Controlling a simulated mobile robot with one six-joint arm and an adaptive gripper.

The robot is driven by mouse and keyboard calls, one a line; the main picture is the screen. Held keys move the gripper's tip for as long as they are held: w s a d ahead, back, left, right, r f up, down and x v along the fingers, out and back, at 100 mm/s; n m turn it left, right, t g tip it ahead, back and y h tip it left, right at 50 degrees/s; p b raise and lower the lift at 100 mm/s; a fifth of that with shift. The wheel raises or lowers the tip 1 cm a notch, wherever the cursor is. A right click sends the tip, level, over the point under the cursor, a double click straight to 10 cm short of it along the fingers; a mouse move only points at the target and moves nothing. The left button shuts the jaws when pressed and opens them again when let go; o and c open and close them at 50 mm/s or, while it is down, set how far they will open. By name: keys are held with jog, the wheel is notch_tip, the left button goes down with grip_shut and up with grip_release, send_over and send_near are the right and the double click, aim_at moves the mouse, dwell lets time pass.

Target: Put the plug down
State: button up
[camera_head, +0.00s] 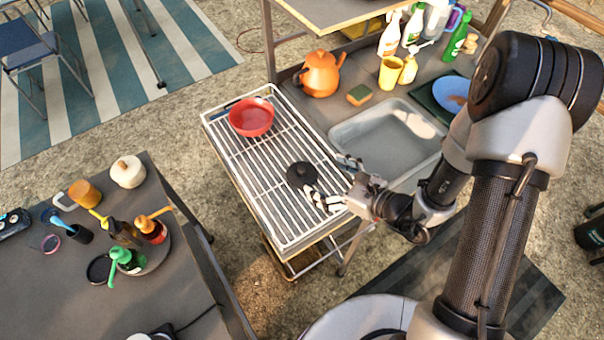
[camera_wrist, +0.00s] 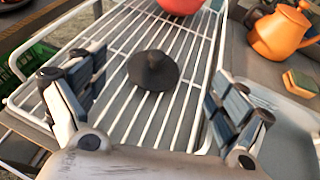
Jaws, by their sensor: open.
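The plug (camera_head: 301,174) is a round black disc with a small knob on top. It lies flat, knob up, on the white wire drying rack (camera_head: 262,202), towards its right side. In the wrist view the plug (camera_wrist: 153,70) sits ahead of and between my fingers, with rack bars visible around it. My gripper (camera_head: 334,181) is open beside the plug, over the rack's right edge. In the wrist view my gripper (camera_wrist: 150,92) has its two fingers wide apart, and neither touches the plug.
A red bowl (camera_head: 251,117) stands at the rack's far end. Right of the rack is a sink basin (camera_head: 388,137), with an orange teapot (camera_head: 321,75) and sponge (camera_head: 359,95) behind. A dark table (camera_head: 165,285) with bottles stands at left.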

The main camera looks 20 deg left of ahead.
aim_at(303, 168)
jog(key=x, duration=0.4)
jog(key=shift+b, duration=0.35)
jog(key=x, duration=0.2)
jog(key=b+x, duration=0.1)
jog(key=x, duration=0.1)
jog(key=shift+a+f, duration=0.2)
jog(key=shift+f, duration=0.15)
jog(key=shift+w+a+b, duration=0.1)
jog(key=shift+a+b, duration=0.15)
jog(key=shift+b, duration=0.05)
jog(key=shift+d+f, duration=0.1)
jog(key=shift+f, duration=0.05)
grip_shut()
